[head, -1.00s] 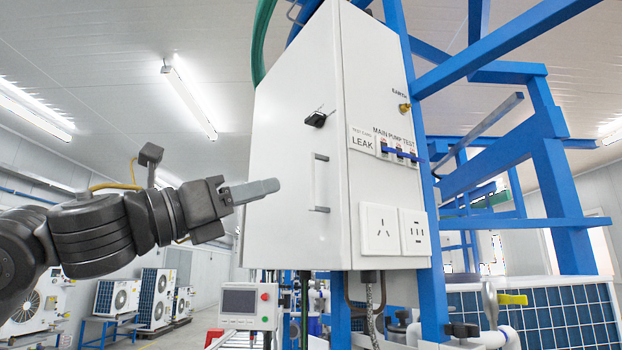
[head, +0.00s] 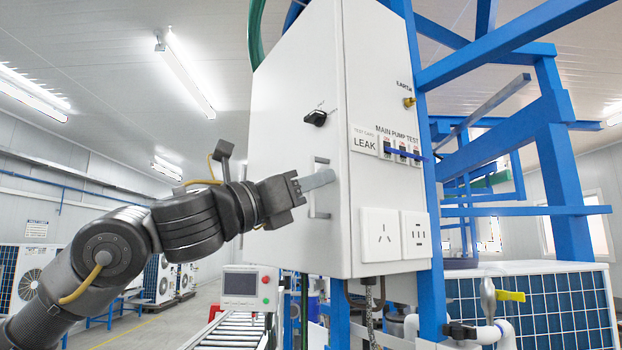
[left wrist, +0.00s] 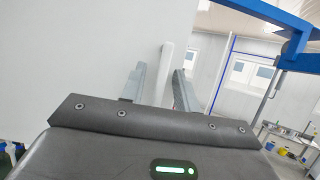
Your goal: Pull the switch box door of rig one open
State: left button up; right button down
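The white switch box (head: 290,90) hangs on a blue frame. Its front door has a black latch knob (head: 316,118) and a vertical grey bar handle (head: 315,208). The door looks closed. My left gripper (head: 320,179) reaches in from the left with its fingers at the handle, covering its middle in the head view. In the left wrist view, the gripper (left wrist: 158,88) has its two grey fingers apart, one on each side of the pale handle bar (left wrist: 165,72). A gap shows beside the left finger; contact on the right is unclear. My right gripper is out of view.
The box's right side carries sockets (head: 380,235), small switches (head: 402,151) and a brass earth stud (head: 408,102). Below are a control panel (head: 248,287) and a roller conveyor (head: 235,332). A valve with a yellow lever (head: 510,296) is at lower right.

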pick_arm(q)
grip_shut()
jog(key=shift+a, duration=0.1)
